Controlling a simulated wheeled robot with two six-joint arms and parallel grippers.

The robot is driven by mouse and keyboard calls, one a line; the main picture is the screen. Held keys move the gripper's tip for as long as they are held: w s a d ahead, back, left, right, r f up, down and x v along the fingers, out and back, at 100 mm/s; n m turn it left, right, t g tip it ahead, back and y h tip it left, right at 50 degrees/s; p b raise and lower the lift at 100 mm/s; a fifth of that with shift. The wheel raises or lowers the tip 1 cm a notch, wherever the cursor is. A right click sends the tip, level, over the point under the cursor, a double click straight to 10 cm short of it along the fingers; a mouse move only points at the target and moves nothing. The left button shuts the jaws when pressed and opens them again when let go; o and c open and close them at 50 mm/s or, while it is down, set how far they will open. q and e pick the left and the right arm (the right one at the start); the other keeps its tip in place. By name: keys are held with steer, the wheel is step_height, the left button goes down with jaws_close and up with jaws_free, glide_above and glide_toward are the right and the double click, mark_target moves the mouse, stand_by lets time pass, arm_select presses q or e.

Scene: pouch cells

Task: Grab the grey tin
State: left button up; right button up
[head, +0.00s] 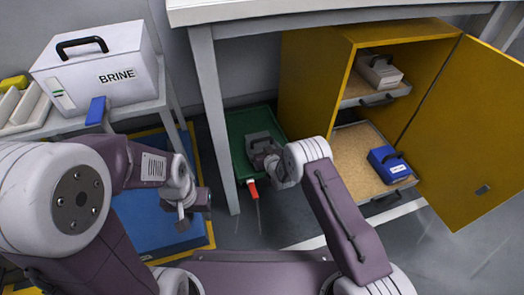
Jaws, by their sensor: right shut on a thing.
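A grey tin (257,136) is in the green tray (237,125) on the floor under the white table. My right gripper (266,155) reaches down to it from the right and is shut on it, at its near upper side; the gripper hides part of the tin. I cannot tell whether the tin touches the tray bottom. My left gripper (184,213) hangs over the blue mat at the left, away from the tin; its fingers are too small to tell open from shut. Another grey box with a handle (379,71) sits on the upper shelf of the yellow cabinet.
The yellow cabinet (310,85) stands open, its door (475,130) swung right. A blue case (390,165) is on its lower shelf. A white BRINE box (100,70) stands on the left bench. A table leg (214,120) rises left of the tray. A red piece (252,190) is at the tray's front.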

step_height(320, 180, up, 10)
steer(key=p, duration=0.8)
steer(key=shift+r, duration=0.2)
steer(key=shift+f, duration=0.1)
